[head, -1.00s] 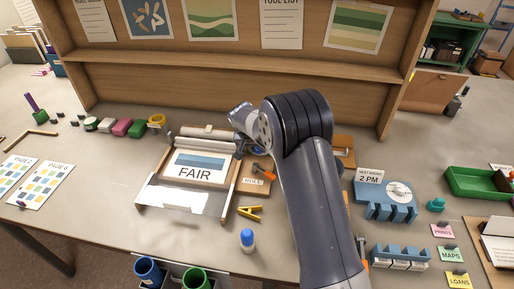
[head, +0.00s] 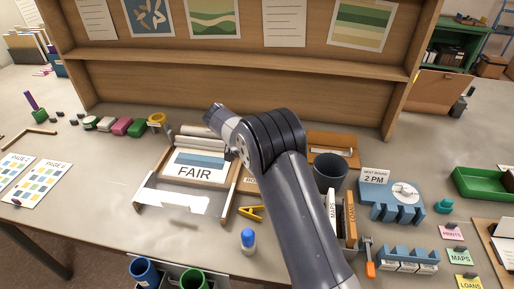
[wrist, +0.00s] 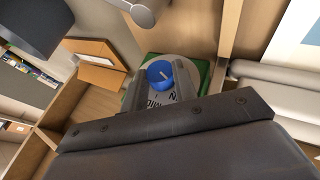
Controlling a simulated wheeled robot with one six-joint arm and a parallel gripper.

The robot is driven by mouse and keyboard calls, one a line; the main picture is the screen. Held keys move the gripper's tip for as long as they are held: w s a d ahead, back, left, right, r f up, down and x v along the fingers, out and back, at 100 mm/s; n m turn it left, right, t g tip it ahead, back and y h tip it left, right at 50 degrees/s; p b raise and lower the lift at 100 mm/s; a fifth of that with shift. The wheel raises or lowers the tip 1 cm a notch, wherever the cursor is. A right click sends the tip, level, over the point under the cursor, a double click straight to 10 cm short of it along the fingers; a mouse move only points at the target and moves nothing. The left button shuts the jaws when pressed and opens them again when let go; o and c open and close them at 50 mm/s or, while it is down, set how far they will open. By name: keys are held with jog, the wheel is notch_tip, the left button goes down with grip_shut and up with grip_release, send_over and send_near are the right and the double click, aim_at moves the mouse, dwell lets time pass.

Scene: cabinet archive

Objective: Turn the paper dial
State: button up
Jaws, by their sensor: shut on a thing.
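A blue dial (wrist: 160,73) with a pale pointer line sits on a grey lettered plate over a green base in the wrist view. My gripper (wrist: 160,92) reaches up to it from the dark bolted body at the bottom and is shut on the dial; the fingertips are hard to make out. In the head view, my arm covers the dial and my gripper. The wrist link is over the right end of the white paper roller (head: 205,133). The roller lies at the back of a wooden frame holding a sheet marked FAIR (head: 198,166).
A dark cup (head: 331,173), upright boards (head: 345,215) and a blue rack (head: 391,200) stand right of my arm. The wooden cabinet back (head: 240,85) rises close behind.

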jog(key=o, duration=1)
jog(key=b+v, duration=0.2)
jog(key=v, duration=0.9)
jog(key=shift+d, duration=0.1)
jog(key=p+x, duration=0.2)
jog(key=x, duration=0.9)
jog(key=shift+r+y+p, duration=0.1)
jog(key=shift+y+p, duration=0.2)
jog(key=shift+y, duration=0.1)
jog(key=shift+s+y, duration=0.1)
jog(key=shift+y, duration=0.2)
